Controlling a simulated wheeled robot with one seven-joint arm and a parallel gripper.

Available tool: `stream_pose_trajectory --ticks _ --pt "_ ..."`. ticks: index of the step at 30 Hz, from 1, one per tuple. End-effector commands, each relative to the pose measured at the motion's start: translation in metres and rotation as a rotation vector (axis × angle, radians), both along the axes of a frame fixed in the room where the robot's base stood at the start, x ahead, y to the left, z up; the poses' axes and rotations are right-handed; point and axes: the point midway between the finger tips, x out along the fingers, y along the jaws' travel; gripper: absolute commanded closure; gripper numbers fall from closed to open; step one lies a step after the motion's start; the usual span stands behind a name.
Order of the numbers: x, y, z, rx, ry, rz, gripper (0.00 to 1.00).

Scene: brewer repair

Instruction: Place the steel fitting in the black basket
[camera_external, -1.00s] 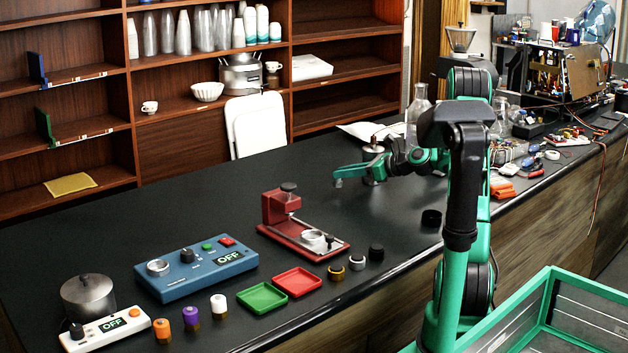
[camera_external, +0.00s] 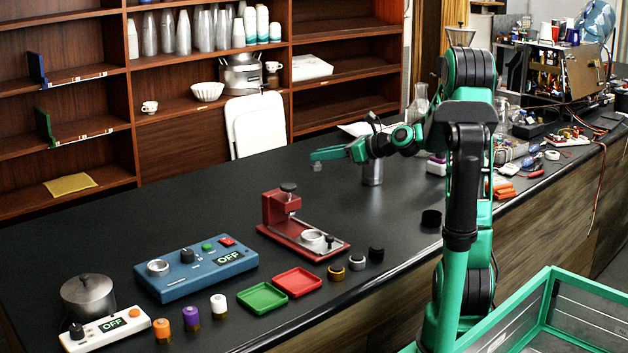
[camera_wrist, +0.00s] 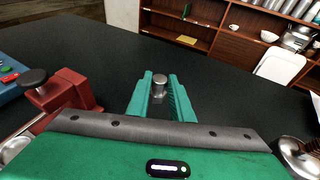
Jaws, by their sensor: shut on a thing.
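My gripper (camera_external: 318,157) is raised above the dark counter, between the red press and a steel canister. In the wrist view my gripper (camera_wrist: 160,90) is shut on the steel fitting (camera_wrist: 160,78), a short shiny grey cylinder between the green fingers. In the external view the steel fitting (camera_external: 317,167) shows as a small grey piece below the fingertips. A low round black vessel (camera_external: 431,218), which may be the black basket, sits near the counter's front edge, right of the press. I cannot tell whether it is hollow.
The red press (camera_external: 290,220) stands left of the vessel, with small gold, silver and black round pieces before it. A steel canister (camera_external: 373,172) stands under my arm. Red (camera_external: 297,282) and green (camera_external: 262,298) trays lie at the front. The counter behind the press is clear.

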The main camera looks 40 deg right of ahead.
Motion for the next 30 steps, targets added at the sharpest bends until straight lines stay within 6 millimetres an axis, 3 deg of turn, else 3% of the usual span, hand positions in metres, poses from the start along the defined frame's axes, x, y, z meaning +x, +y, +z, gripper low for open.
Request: stream_pose_trajectory --ticks 5,15,30 --pt "-0.017 -0.014 -0.002 0.001 0.000 -0.008 1.00" --pt "-0.074 -0.044 -0.004 -0.001 -0.001 -0.008 1.00" --pt "-0.158 -0.064 -0.003 -0.003 -0.001 0.005 1.00"
